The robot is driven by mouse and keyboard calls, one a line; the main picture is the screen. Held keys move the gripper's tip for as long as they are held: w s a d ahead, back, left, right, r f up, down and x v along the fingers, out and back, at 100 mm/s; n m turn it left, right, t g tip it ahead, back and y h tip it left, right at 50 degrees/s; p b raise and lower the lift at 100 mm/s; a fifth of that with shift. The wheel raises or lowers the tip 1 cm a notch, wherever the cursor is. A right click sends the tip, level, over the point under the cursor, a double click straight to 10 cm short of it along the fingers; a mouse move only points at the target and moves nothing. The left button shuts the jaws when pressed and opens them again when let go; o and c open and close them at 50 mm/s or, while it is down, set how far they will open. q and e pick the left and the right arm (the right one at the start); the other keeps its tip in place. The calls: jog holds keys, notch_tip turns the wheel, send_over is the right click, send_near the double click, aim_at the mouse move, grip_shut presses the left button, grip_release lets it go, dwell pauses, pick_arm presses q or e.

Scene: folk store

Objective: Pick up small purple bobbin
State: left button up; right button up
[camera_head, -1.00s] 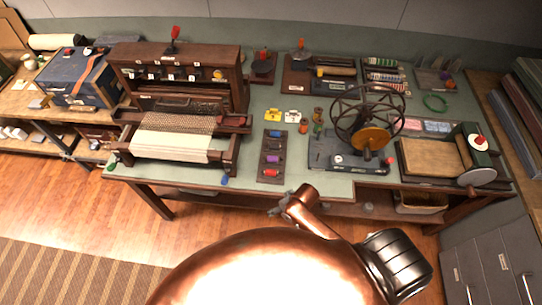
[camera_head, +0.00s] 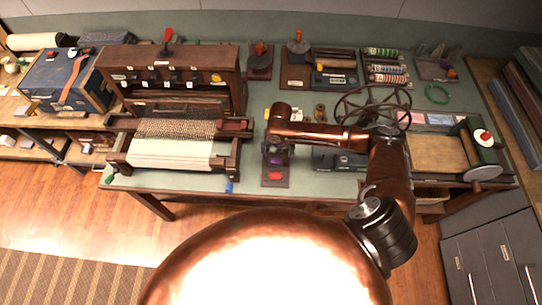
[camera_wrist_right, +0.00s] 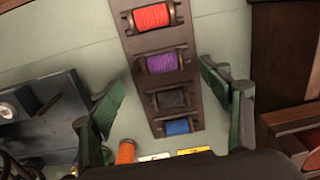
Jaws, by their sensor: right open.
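A dark rack (camera_wrist_right: 180,84) holds a column of bobbins on the table. In the right wrist view the purple bobbin (camera_wrist_right: 162,63) lies between a red bobbin (camera_wrist_right: 151,17) and a black bobbin (camera_wrist_right: 171,99), with a blue bobbin (camera_wrist_right: 178,127) at the end. My right gripper (camera_wrist_right: 163,78) is open and empty, its fingers spread either side of the rack, close to the purple bobbin. In the head view my right gripper (camera_head: 277,152) hangs over the rack and hides much of it; the red bobbin (camera_head: 275,176) shows in front. My left gripper is not in view.
An orange bobbin (camera_wrist_right: 125,151) stands beside the rack. A loom (camera_head: 170,152) stands to the left. A spoked wheel device (camera_head: 350,100) is to the right, partly behind my right arm. A blue item (camera_head: 229,187) is at the table's front edge.

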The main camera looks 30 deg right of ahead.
aim_at(276, 161)
jog(key=shift+w+d+m, duration=0.3)
jog(key=shift+d, duration=0.25)
jog(key=f, duration=0.4)
jog(key=a+f+p, duration=0.1)
jog(key=f, duration=0.1)
jog(key=shift+w, duration=0.25)
jog(key=shift+f, duration=0.5)
jog(key=shift+s, duration=0.1)
jog(key=shift+c, duration=0.8)
jog(key=c, duration=1)
jog(key=shift+r, duration=0.1)
